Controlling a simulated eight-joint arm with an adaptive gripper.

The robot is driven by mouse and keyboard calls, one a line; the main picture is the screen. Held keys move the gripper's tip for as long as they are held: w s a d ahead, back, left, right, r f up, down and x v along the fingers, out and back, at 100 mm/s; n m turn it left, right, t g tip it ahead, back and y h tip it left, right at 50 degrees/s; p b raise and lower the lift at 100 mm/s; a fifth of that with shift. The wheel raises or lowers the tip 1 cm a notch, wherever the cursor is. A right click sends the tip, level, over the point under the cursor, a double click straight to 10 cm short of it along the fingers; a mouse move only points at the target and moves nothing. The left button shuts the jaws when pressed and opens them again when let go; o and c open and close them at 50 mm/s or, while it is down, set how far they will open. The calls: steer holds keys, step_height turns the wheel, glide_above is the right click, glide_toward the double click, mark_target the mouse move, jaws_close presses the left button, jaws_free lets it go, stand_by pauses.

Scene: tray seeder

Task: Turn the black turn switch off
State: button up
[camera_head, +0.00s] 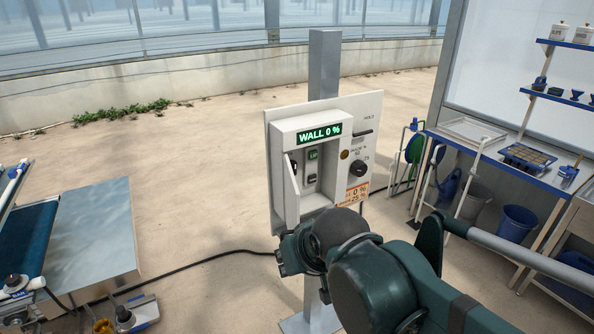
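A white control box (276,140) stands on a grey post, with a green display reading "WALL 0 %". A round black knob (359,168) sits on the right part of its face, beside small number marks. Another dark part (293,163) shows at the left inside the box's recess, partly hidden by the side wall; I cannot tell if it is a turn switch. My arm's end (292,254) is in front of the box's lower left edge, below the recess and apart from the black knob. The fingers cannot be made out, and my arm hides the lower part of the box.
Small buttons (312,167) sit inside the recess. An orange label (356,194) is below the knob. A blue bench with trays (528,160) and buckets (516,222) stands at the right. A conveyor (28,240) and metal table (95,235) are at the left. A black cable crosses the floor.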

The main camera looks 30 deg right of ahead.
steer(key=w+d+m+t+h+b, duration=0.1)
steer(key=w+d+m, duration=0.2)
steer(key=d+m, duration=0.3)
steer(key=w+d+m, duration=0.3)
steer(key=d+m, duration=0.1)
steer(key=d, duration=0.5)
steer(key=w+d+r+m+t+y+p, duration=0.1)
steer(key=w+d+r+m+t, duration=0.1)
steer(key=w+m+t, duration=0.3)
steer(key=w+d+r+m+t, duration=0.1)
steer(key=w+m+t, duration=0.3)
steer(key=w+m, duration=0.8)
steer(key=shift+d+r+m+t+y+p, duration=0.4)
steer(key=shift+d+m, duration=0.1)
steer(key=shift+m, duration=3.1)
steer(key=shift+w, duration=0.15)
